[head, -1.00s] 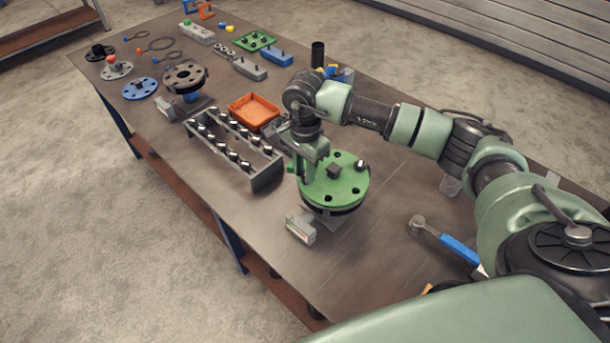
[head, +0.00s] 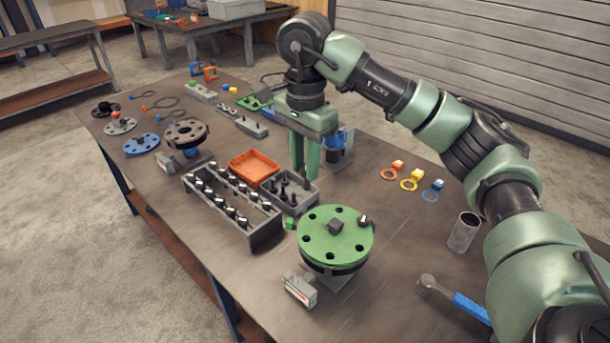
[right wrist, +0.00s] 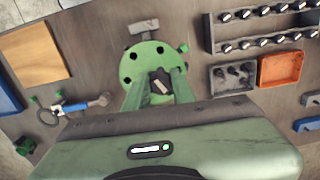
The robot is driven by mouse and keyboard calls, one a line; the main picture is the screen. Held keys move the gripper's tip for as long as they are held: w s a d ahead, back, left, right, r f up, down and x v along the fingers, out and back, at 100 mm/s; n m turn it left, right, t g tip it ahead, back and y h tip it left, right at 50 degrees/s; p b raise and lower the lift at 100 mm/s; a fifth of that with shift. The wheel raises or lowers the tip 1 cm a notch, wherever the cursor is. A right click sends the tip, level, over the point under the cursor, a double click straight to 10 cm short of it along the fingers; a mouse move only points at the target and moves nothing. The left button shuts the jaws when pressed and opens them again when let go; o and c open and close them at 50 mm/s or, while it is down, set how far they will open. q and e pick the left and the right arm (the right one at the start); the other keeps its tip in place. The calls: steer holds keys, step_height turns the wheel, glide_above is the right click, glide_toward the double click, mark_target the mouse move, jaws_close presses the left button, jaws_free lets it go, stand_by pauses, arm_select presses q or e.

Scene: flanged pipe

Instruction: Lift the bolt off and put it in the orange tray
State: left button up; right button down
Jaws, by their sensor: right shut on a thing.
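The green flange (head: 325,242) sits on its dark stand, with open holes, a grey block at its centre and a small dark and silver piece (head: 364,220) at its right rim. My right gripper (head: 305,177) points down, above and behind the flange, next to the orange tray (head: 253,167). Its fingers are shut on the bolt (right wrist: 160,87), which shows as a small pale piece between the fingertips in the right wrist view; the fingers mostly hide it in the head view. The tray looks empty and also shows in the right wrist view (right wrist: 280,69). My left gripper is not in view.
A grey bin (head: 288,205) with dark pegs is beside the tray, near the gripper. A rack of bolts (head: 262,232) stands left of it. A blue-handled wrench (head: 455,300) and a metal cup (head: 464,232) lie to the right.

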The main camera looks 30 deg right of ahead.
steer(key=shift+r, duration=0.1)
stand_by(0.3)
steer(key=shift+r+p, duration=2.2)
steer(key=shift+r, duration=0.25)
